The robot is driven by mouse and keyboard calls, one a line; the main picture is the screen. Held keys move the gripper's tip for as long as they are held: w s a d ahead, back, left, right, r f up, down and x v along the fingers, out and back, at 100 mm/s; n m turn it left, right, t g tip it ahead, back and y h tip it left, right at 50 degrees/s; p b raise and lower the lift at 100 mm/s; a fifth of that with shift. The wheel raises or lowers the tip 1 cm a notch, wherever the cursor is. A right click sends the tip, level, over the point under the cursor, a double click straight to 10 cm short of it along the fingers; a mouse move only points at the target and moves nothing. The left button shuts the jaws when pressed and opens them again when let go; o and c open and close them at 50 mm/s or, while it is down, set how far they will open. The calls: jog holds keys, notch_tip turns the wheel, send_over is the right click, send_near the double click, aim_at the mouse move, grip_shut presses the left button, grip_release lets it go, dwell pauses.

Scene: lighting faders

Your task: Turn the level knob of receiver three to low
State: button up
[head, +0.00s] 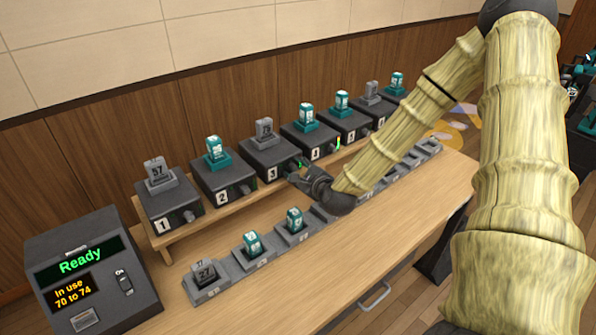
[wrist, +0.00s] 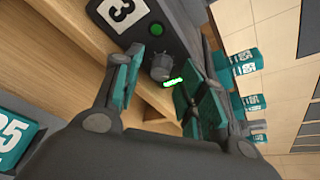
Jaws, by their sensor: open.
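Receiver three (head: 262,153) is a dark box with a white number 3 label, third from the left on the raised wooden shelf. A grey pack stands on top of it. In the wrist view its label (wrist: 120,12), a round green light (wrist: 157,29), the grey level knob (wrist: 161,66) and a lit green bar (wrist: 173,82) show on its front. My gripper (head: 300,170) is in front of this box, and its open teal-padded fingers (wrist: 163,88) lie either side of the knob's line. I cannot tell whether they touch it. In the head view my gripper hides the knob.
Receivers one (head: 170,207) and two (head: 224,183) stand to the left, with more receivers to the right. A row of grey cradles (head: 205,292), some holding packs, runs along the table below. A console (head: 90,270) reading Ready is at front left.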

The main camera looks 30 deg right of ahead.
grip_shut()
jog(key=shift+f, duration=0.1)
jog(key=n+h+b, duration=0.1)
jog(key=n+b, duration=0.1)
jog(key=shift+a+f+b, duration=0.1)
jog(key=shift+f+b, duration=0.05)
jog(key=shift+b, duration=0.2)
jog(key=n+t+h+b, duration=0.1)
jog(key=n+b, duration=0.2)
jog(key=shift+a+f, duration=0.1)
jog(key=shift+f, duration=0.05)
jog(key=n+t+b, duration=0.1)
jog(key=n+b, duration=0.1)
jog(key=n+h+b, duration=0.1)
jog(key=n+b, duration=0.1)
jog(key=shift+n+t, duration=0.4)
dwell(0.4)
